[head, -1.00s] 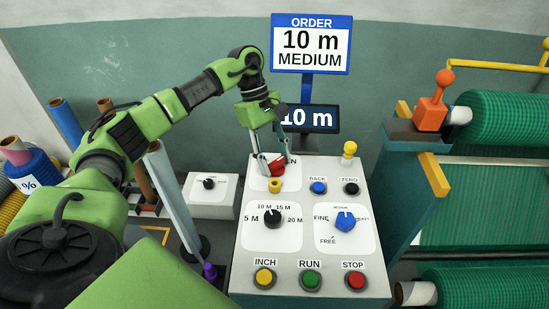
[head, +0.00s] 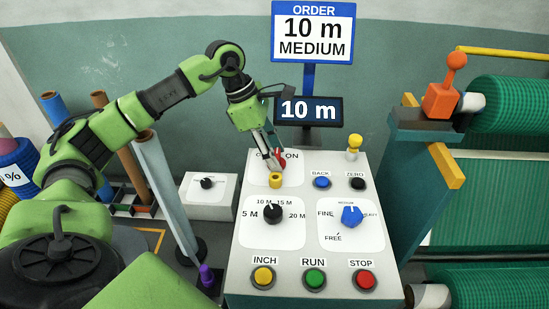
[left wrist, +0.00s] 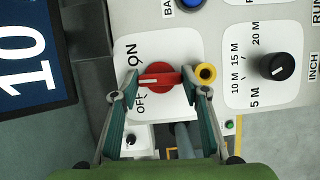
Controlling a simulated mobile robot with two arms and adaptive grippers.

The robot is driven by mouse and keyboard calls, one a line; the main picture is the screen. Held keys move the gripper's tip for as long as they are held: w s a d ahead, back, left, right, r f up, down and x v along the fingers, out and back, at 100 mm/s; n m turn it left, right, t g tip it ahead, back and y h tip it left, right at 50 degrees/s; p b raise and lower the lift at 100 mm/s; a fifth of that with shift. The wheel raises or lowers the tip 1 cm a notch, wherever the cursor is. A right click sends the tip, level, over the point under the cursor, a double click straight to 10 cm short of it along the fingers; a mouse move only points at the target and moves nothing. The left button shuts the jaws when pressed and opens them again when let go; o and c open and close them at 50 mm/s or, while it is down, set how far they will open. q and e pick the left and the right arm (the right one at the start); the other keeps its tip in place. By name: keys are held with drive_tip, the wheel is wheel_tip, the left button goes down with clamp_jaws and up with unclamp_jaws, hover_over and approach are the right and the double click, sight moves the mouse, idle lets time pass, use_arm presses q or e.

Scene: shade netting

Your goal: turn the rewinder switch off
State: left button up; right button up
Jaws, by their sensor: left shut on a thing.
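The rewinder switch is a red rotary knob (left wrist: 160,76) on a white plate marked ON and OFF, at the top left of the control panel (head: 300,245). In the head view the red knob (head: 280,158) is partly hidden by my fingers. My left gripper (head: 272,160) reaches down onto it from above. In the left wrist view my left gripper (left wrist: 161,80) has one finger on each side of the knob and is shut on it. The knob's white mark points between the ON and OFF labels. My right gripper is out of view.
A yellow knob (left wrist: 205,72) sits close beside the switch. The panel also carries a black length dial (head: 272,213), a blue dial (head: 352,215) and several push buttons. A display (head: 308,110) reading 10 m stands behind. Green netting rolls (head: 510,115) are at the right.

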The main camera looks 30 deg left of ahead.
use_arm(q)
drive_tip(key=n+b, duration=0.1)
drive_tip(key=n, duration=0.1)
drive_tip(key=n+t+y+b, duration=0.1)
drive_tip(key=n, duration=0.2)
drive_tip(key=shift+s+d+f+t+b, duration=0.1)
drive_tip(key=shift+t+b, duration=0.2)
drive_tip(key=shift+d+n+y+b, duration=0.1)
drive_tip(key=shift+n+y+b, duration=0.65)
drive_tip(key=shift+n, duration=1.45)
drive_tip(key=shift+t, duration=0.3)
drive_tip(key=o, duration=1.1)
drive_tip(key=v, duration=1.2)
